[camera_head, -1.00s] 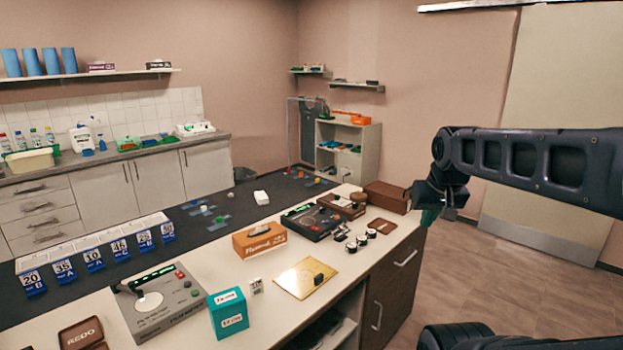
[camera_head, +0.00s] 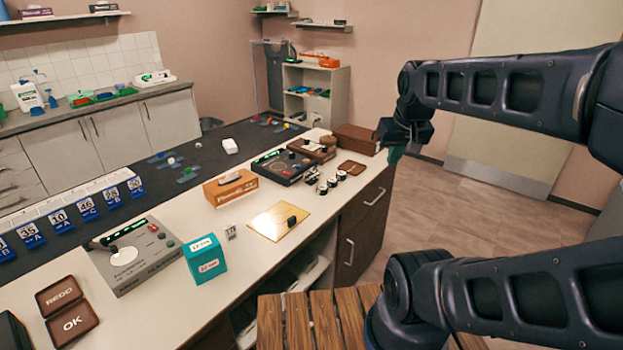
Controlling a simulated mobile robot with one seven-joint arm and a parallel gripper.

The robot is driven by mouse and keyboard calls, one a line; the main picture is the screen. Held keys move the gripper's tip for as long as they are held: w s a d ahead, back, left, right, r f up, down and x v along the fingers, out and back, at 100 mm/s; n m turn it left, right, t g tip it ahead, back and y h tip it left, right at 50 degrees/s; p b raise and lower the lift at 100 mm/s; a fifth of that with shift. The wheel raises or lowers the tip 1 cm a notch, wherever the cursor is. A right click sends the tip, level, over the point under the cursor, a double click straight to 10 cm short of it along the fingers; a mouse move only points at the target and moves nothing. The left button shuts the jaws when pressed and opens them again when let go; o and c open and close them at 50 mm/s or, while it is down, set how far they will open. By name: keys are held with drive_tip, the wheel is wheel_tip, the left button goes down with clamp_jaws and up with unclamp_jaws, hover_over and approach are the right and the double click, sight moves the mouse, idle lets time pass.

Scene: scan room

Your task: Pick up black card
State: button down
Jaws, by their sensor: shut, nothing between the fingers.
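I cannot pick out a black card with certainty. A small black piece (camera_head: 292,221) stands on the gold plate (camera_head: 268,229) on the white counter, and a dark flat-looking item (camera_head: 12,334) is cut off at the lower left edge. A small numbered grey card (camera_head: 231,231) stands left of the plate. My gripper (camera_head: 395,153) is shut and empty, in the air by the counter's far right end. Its fingers are small and partly blurred.
The counter holds a grey device (camera_head: 135,255), a teal box (camera_head: 204,259), an orange tissue box (camera_head: 230,188), a black device (camera_head: 285,166) and brown REDO (camera_head: 59,295) and OK (camera_head: 72,323) pads. A wooden slatted surface (camera_head: 313,322) is below. Floor is free at right.

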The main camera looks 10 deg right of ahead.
drive_tip(key=c, duration=2.1)
unclamp_jaws()
drive_tip(key=o, duration=2.1)
drive_tip(key=shift+w, duration=0.1)
